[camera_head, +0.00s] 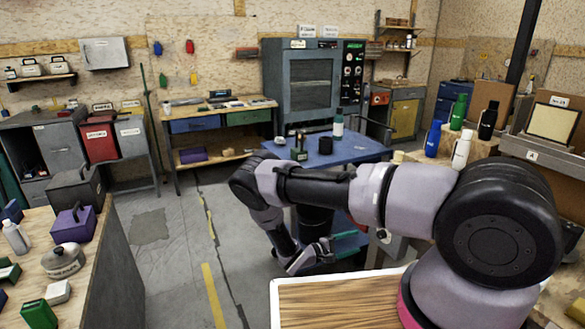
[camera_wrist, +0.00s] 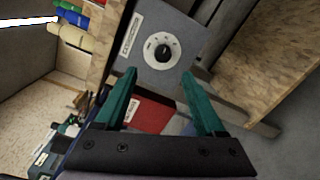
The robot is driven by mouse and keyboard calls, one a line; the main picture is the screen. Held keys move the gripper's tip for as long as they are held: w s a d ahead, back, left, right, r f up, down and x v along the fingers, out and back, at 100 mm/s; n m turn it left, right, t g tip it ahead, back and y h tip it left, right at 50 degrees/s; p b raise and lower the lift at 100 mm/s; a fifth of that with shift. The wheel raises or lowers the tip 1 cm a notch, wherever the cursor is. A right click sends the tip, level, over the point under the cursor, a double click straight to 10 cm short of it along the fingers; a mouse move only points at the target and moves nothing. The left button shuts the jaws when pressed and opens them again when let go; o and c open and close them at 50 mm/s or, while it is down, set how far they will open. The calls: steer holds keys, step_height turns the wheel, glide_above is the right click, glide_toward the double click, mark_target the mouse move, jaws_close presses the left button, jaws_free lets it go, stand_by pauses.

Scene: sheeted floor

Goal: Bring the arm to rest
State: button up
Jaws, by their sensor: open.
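My arm reaches out from the right in the head view, bends at a black elbow and folds down and back over the floor near the blue table. My gripper shows in the wrist view (camera_wrist: 160,105) with two green fingers spread wide apart. Nothing is between the fingers. A grey box with a round white dial (camera_wrist: 163,48) lies beyond the fingertips, and I see no contact with it.
A blue table (camera_head: 335,150) with a bottle and small items stands behind my arm. A wooden bench (camera_head: 90,265) with boxes and a kettle is at the left. A wood-topped tray (camera_head: 340,302) is in front. Grey floor (camera_head: 175,265) is clear between bench and arm.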

steer(key=s+a+r+m+g+y, duration=0.15)
steer(key=r+m+g+y, duration=0.35)
steer(key=r, duration=1.3)
steer(key=s+a+r+m+g+y, duration=0.15)
steer(key=r+m+y, duration=0.45)
steer(key=r, duration=1.2)
steer(key=s+a+r+m+t+y, duration=0.1)
steer(key=s+r+t+y, duration=0.6)
steer(key=s+r, duration=1.3)
step_height(320, 180, up, 4)
steer(key=shift+s+t+y, duration=0.2)
steer(key=shift+t+y, duration=0.2)
steer(key=shift+t, duration=0.35)
